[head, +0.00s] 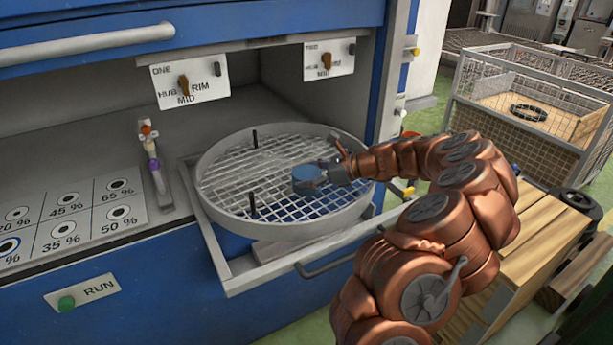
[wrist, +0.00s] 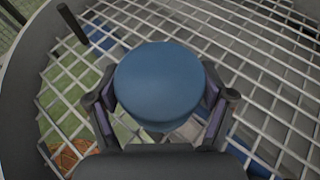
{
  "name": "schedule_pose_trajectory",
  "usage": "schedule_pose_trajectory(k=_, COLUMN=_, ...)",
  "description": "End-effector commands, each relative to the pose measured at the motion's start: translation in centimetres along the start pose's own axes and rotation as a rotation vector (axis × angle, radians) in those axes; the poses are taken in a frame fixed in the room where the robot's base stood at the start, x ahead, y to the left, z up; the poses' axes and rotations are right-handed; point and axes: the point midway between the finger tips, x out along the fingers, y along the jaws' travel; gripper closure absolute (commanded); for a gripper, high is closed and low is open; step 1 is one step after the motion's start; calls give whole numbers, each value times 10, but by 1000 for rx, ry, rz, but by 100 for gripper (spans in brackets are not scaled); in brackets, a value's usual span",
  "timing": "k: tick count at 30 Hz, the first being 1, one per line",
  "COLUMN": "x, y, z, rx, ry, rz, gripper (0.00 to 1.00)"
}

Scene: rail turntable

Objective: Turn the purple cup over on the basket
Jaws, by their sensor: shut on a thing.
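A blue, round, cup-like thing (head: 307,179) is in my gripper over the basket. In the wrist view, the blue cup (wrist: 158,80) shows a smooth closed round face towards the camera; its far end is hidden. The basket (head: 222,205) is a round grey rim with a wire-mesh floor and upright dark pins. Its mesh (wrist: 262,75) fills the wrist view behind the cup. My gripper (head: 326,172) is shut on the cup, with a finger on each side of it. I cannot tell whether the cup touches the mesh. No plainly purple cup shows.
The basket sits on a pulled-out tray (head: 262,281) with a handle, in a blue cabinet. A slim stand with a purple part (head: 153,165) is at left, beside a panel of percentage buttons (head: 70,215). A wire cage crate (head: 500,95) is at back right.

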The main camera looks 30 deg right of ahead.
Motion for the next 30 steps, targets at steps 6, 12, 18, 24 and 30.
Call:
schedule_pose_trajectory(k=6, x=1, y=0, z=-2, rx=0, ry=0, rz=0, gripper=65)
schedule_pose_trajectory(k=12, x=2, y=0, z=-5, rx=0, ry=0, rz=0, gripper=65)
schedule_pose_trajectory(k=18, x=3, y=0, z=-7, rx=0, ry=0, rz=0, gripper=65)
schedule_pose_trajectory(k=24, x=3, y=0, z=-7, rx=0, ry=0, rz=0, gripper=0)
schedule_pose_trajectory(k=30, x=3, y=0, z=-7, rx=0, ry=0, rz=0, gripper=0)
